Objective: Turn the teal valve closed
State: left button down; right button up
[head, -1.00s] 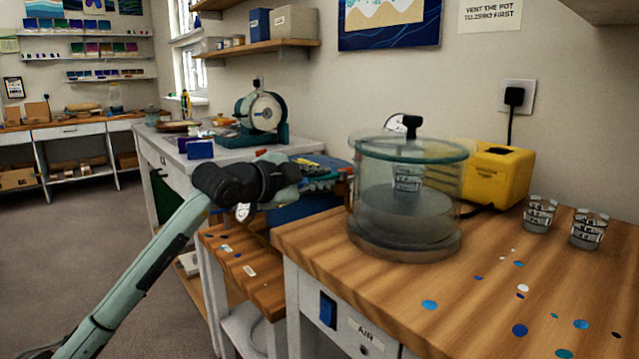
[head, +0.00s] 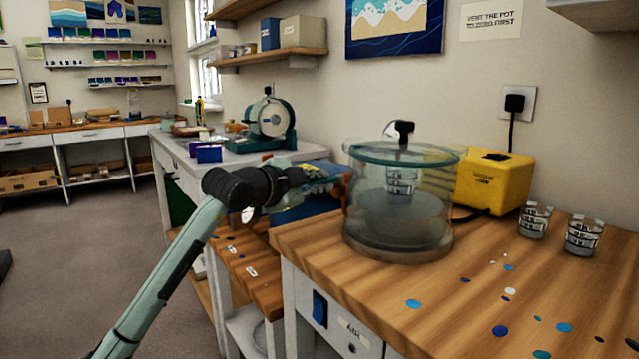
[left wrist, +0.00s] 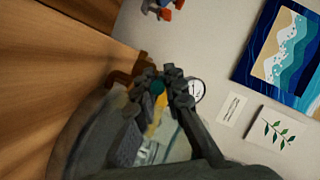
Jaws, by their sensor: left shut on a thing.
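The teal valve (left wrist: 157,88) shows as a small teal patch between the fingertips in the left wrist view, mostly hidden by the fingers. My left gripper (left wrist: 160,84) is shut on it. A round white gauge (left wrist: 197,90) sits just beside the fingers in the left wrist view. My right gripper is in neither view.
The glass chamber (head: 400,215) stands on the wooden bench (head: 440,300) close to the right of my left gripper. A yellow pump (head: 495,182) is behind it. Two clear cups (head: 535,220) (head: 584,236) stand at the right. The bench front is clear except for coloured spots.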

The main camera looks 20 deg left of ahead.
pick_arm(q)
jog(key=c, duration=1.6)
grip_release()
jog(key=shift+s, duration=0.1)
jog(key=v, duration=1.1)
jog(key=shift+s+a+r, duration=0.1)
jog(key=shift+s+a, duration=0.1)
jog(key=shift+s, duration=0.15)
